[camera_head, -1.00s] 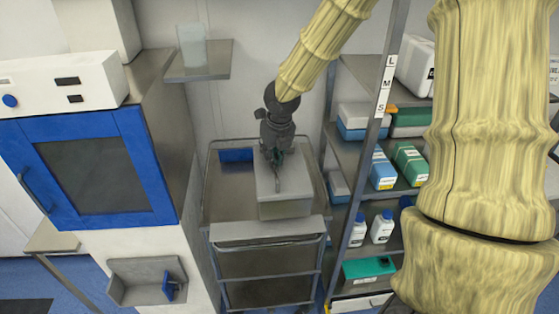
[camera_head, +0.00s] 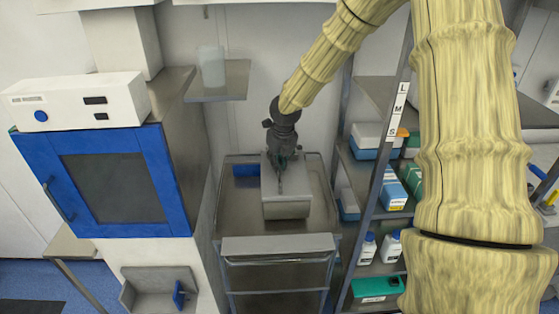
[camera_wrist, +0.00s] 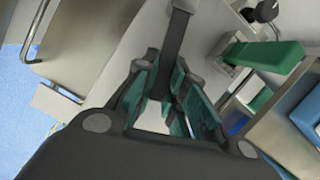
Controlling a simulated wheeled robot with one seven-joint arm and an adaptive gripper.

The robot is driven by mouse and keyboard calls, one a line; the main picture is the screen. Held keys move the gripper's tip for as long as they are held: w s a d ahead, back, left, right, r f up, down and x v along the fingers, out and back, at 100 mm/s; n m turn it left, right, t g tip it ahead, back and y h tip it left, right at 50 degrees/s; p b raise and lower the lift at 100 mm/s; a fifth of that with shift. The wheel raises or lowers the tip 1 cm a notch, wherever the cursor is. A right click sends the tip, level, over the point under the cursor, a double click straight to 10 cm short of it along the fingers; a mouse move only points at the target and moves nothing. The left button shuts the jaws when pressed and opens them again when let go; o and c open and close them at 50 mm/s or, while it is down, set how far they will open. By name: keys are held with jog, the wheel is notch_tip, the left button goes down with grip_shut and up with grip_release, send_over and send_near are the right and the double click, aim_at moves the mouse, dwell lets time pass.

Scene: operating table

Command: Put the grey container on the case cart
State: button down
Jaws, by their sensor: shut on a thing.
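The grey container (camera_head: 287,209) is a box with a flat light lid, over the top of the metal case cart (camera_head: 236,215) in the head view. I cannot tell whether its underside touches the cart. My gripper (camera_head: 280,182) reaches down from above and is shut on the dark handle on the container's lid. In the wrist view, the dark handle bar (camera_wrist: 175,42) runs between the green-padded fingers of my gripper (camera_wrist: 170,110), with the pale lid (camera_wrist: 135,60) beneath. The gripper and arm hide part of the lid.
A blue item (camera_head: 246,170) lies at the cart's back left. A shelf rack (camera_head: 372,225) with boxes and bottles stands close on the right. A blue-doored cabinet (camera_head: 115,187) stands on the left. A small wall shelf (camera_head: 222,88) holds a clear beaker (camera_head: 211,66).

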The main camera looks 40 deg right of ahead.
jog(key=shift+f+p, duration=0.35)
jog(key=shift+f, duration=1.05)
jog(key=c, duration=1.5)
grip_release()
jog(key=shift+s, duration=0.1)
jog(key=shift+b+v, duration=0.9)
jog(key=shift+v, duration=5.2)
jog(key=shift+a, duration=0.1)
